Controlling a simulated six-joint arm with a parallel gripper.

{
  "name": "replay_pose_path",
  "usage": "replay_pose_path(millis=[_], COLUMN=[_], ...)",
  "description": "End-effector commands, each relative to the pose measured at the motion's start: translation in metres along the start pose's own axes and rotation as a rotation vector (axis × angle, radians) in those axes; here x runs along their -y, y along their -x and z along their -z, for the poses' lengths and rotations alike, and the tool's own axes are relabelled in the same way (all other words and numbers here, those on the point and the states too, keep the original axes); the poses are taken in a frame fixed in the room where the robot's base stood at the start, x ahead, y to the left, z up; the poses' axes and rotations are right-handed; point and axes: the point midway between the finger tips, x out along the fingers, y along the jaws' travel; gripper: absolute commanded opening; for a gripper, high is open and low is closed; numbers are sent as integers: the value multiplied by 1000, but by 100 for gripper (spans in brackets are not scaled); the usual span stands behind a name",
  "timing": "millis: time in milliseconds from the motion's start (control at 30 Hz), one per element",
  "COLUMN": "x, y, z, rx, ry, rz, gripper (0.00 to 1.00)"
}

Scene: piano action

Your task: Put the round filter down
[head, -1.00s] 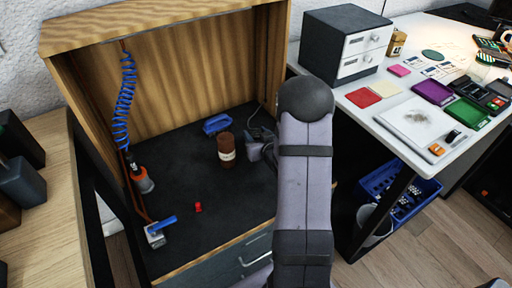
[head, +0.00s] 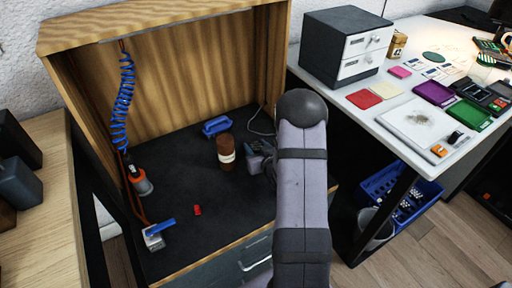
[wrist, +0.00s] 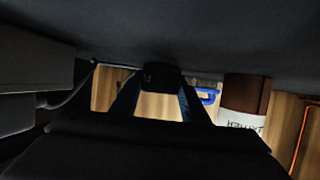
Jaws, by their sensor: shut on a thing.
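My gripper (head: 262,152) is low over the dark floor of the wooden booth, partly hidden behind my own arm. In the wrist view my gripper (wrist: 158,98) has its two fingers closed on a small black piece (wrist: 160,77), which I take to be the round filter. Its far side and underside are hidden, and its round shape is not clear from here. I cannot tell whether it touches the booth floor. A brown can with a white label (head: 226,155) stands just left of the gripper; it also shows in the wrist view (wrist: 245,100).
A blue-handled item (head: 216,125) lies behind the can. A small red piece (head: 197,210) and a blue-handled brush-like tool (head: 156,232) lie at the front left. A coiled blue hose (head: 124,105) hangs at left. Dark floor (head: 185,180) left of the can is clear.

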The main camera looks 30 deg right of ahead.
Motion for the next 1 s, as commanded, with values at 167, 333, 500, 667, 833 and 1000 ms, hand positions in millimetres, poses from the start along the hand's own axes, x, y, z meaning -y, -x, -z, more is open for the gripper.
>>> replay_pose_path(millis=[167, 333, 500, 667, 833, 1000], x=[0, 0, 0, 0, 0, -1], y=[-1, -1, -1, 2, 20, 49], z=[-3, -3, -2, 2, 1, 2], rx=[0, 0, 1, 1, 2, 2], ry=[0, 0, 0, 0, 0, -2], rz=[0, 0, 0, 0, 0, -2], gripper=[46, 60, 60, 60, 60, 60])
